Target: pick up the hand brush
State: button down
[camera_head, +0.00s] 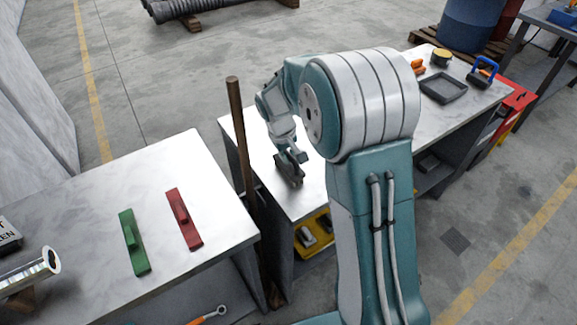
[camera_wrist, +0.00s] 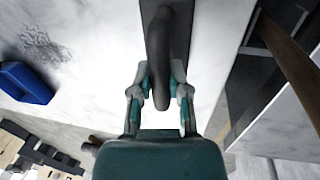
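In the wrist view a dark grey curved handle (camera_wrist: 160,45) rises from a dark flat base; it appears to be the hand brush, on a pale marbled surface. My gripper (camera_wrist: 163,78) has one finger on each side of the handle, very close to it. I cannot tell whether the fingers press on it. In the head view my gripper (camera_head: 289,158) points down at the near part of the pale bench. A small dark shape (camera_head: 291,171) shows at its tips; the brush's bristles are hidden.
A wooden pole (camera_head: 236,130) stands upright beside the bench, left of my arm. The left table (camera_head: 110,200) holds a green (camera_head: 133,242) and a red (camera_head: 184,219) handled block. A dark tray (camera_head: 443,88) lies at the bench's far end. A blue object (camera_wrist: 25,83) lies near scattered specks.

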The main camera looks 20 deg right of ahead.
dwell(0.4)
jog(key=shift+r, duration=0.7)
jog(key=s+a+r, duration=0.3)
jog(key=s+r, duration=0.8)
jog(key=s, duration=0.2)
jog(key=shift+s+r, duration=0.3)
jog(key=shift+s, duration=0.05)
jog(key=c, duration=1.3)
grip_release()
grip_shut()
jog(key=shift+w, duration=0.1)
